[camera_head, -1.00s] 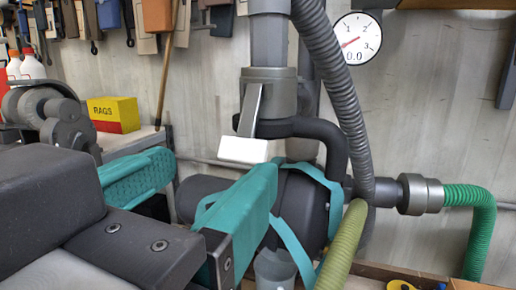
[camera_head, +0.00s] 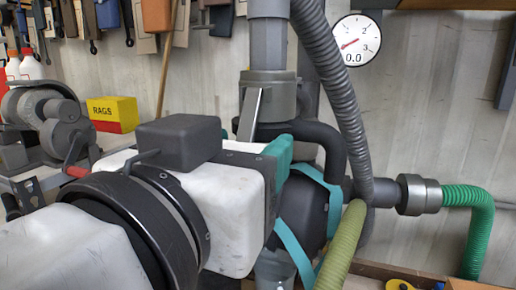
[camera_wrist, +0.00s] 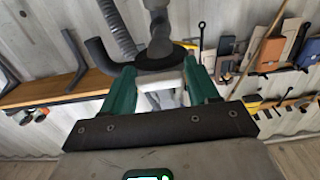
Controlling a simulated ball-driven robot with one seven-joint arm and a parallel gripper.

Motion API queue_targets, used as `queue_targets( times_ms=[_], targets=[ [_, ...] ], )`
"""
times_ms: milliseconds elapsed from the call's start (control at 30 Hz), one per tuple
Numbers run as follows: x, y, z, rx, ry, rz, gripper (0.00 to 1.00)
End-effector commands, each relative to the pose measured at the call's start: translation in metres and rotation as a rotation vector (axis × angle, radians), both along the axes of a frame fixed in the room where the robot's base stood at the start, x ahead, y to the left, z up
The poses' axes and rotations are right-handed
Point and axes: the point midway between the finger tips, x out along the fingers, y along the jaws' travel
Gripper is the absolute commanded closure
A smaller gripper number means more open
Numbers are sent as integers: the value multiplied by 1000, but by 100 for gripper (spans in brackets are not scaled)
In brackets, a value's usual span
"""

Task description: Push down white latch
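The white latch hangs from a grey lever (camera_head: 250,115) on the grey vertical pipe's collar (camera_head: 268,88). In the head view its white block is hidden behind my gripper (camera_head: 280,152). In the wrist view the white latch (camera_wrist: 162,84) shows between the two green fingers of my gripper (camera_wrist: 160,72). The fingers are spread apart, one on each side of it. Whether either finger touches the latch I cannot tell.
A ribbed grey hose (camera_head: 333,95) and a black bent pipe (camera_head: 330,140) run close right of my gripper. A grey machine (camera_head: 45,125) and yellow-red RAGS box (camera_head: 113,113) stand left. A gauge (camera_head: 356,40) hangs behind.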

Motion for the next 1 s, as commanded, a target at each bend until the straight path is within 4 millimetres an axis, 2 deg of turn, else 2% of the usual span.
queue_targets(
  times_ms=[33,400,700,1000],
  targets=[
    [0,0,0,0,0,0,46],
    [0,0,0,0,0,0,79],
    [5,-3,-9,-36,-94,-3,79],
    [8,-3,-6,-62,-172,1,79]
  ],
)
